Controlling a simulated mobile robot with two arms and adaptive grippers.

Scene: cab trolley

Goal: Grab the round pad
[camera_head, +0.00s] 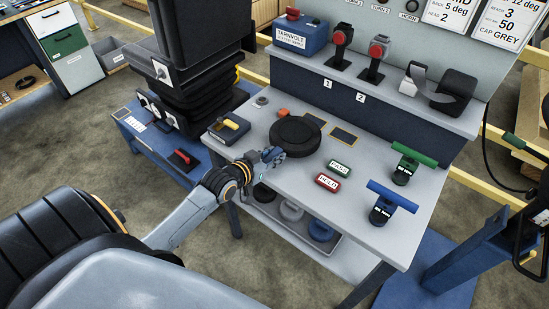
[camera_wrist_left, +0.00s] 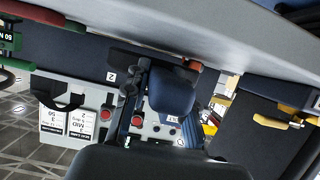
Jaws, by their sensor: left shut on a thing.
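The round pad (camera_head: 295,137) is a flat black disc at the left part of the grey workbench top. My left gripper (camera_head: 274,154) is at the pad's near left edge, with its fingers shut on that rim. The pad looks level; I cannot tell whether it is clear of the bench. In the left wrist view the picture is upside down, and my left gripper (camera_wrist_left: 158,78) covers the middle. The pad is hard to make out there. My right gripper is not in view.
The bench (camera_head: 385,235) carries a green-handled tool (camera_head: 414,156), a blue-handled tool (camera_head: 390,198), PRESS (camera_head: 340,167) and HOLD (camera_head: 328,183) labels and an orange button (camera_head: 283,113). A raised shelf stands behind. A black seat (camera_head: 50,240) is at the lower left.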

